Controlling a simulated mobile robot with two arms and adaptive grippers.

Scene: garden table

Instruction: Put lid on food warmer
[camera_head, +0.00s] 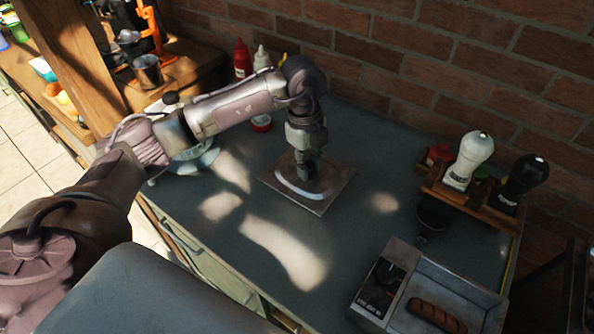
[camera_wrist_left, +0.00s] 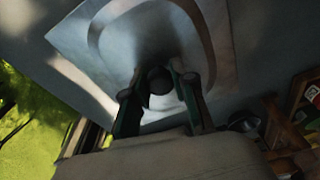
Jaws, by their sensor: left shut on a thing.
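A square, flat metal lid (camera_head: 325,203) with a raised, shiny round part is at the middle of the grey tabletop. It fills the upper part of the left wrist view (camera_wrist_left: 90,45). My left gripper (camera_head: 306,172) points down at its middle and is shut on its dark knob (camera_wrist_left: 160,79). I cannot tell whether the lid rests on the table or is just above it. The metal food warmer (camera_head: 458,287) is at the bottom right, uncovered, with a sausage (camera_head: 437,315) in it. My right gripper is out of view.
A wooden rack (camera_head: 462,196) with a white shaker (camera_head: 468,160) and a black shaker (camera_head: 521,181) stands at the right. A dark cup (camera_head: 432,217) is near the warmer. Red (camera_head: 242,58) and white bottles stand by the brick wall. The tabletop between lid and warmer is clear.

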